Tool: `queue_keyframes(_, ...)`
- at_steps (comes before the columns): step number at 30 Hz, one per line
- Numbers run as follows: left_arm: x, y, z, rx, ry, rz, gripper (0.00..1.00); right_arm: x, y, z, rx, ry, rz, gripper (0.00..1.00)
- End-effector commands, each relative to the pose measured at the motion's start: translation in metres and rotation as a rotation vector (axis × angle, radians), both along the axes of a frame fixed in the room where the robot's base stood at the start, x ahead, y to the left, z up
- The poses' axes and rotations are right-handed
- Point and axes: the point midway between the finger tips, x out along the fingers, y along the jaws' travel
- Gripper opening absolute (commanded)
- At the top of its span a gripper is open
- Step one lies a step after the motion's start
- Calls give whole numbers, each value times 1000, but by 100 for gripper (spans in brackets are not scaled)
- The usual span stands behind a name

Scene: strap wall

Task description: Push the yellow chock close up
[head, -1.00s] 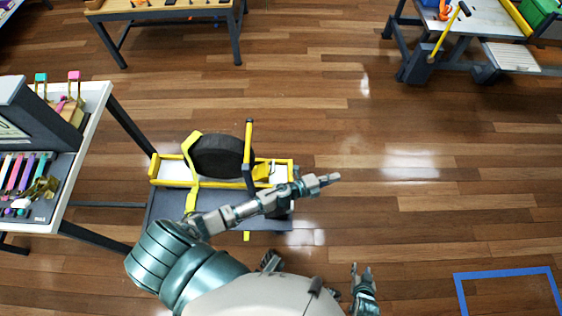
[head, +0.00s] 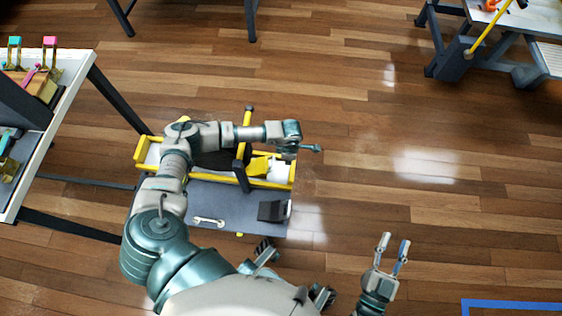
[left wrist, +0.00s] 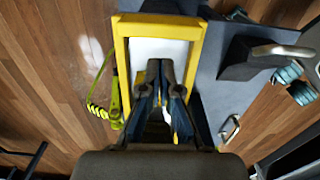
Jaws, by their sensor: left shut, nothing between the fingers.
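The yellow chock (head: 260,165) sits in the yellow-framed tray (head: 268,184), right of the yellow-and-black upright bar (head: 243,160). The black wheel (head: 212,161) is left of the bar, mostly hidden under my left arm. My left gripper (head: 291,152) is over the right end of the tray, to the right of the chock. In the left wrist view its shut, empty fingers (left wrist: 160,75) point at the white tray floor (left wrist: 155,50). A bit of yellow shows behind them; I cannot tell contact with the chock. My right gripper (head: 392,243) is open and empty, over the floor.
A black block (head: 272,210) and a pale metal handle (head: 208,221) are on the grey shelf (head: 235,205) in front of the tray. A side table (head: 75,85) stands at left and a workbench (head: 455,55) at upper right. The floor at right is clear.

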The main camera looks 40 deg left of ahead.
Motion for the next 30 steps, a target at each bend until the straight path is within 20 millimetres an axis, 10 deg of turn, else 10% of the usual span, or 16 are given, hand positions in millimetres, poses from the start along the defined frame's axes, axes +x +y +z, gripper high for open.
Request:
queue_keyframes(6,-3,-1,-52,-1,8,0,0,-12,0,27,80,-244,-2,40)
queue_keyframes(30,-28,43,-41,-1,1,4,0,-12,0,36,84,-263,-2,40)
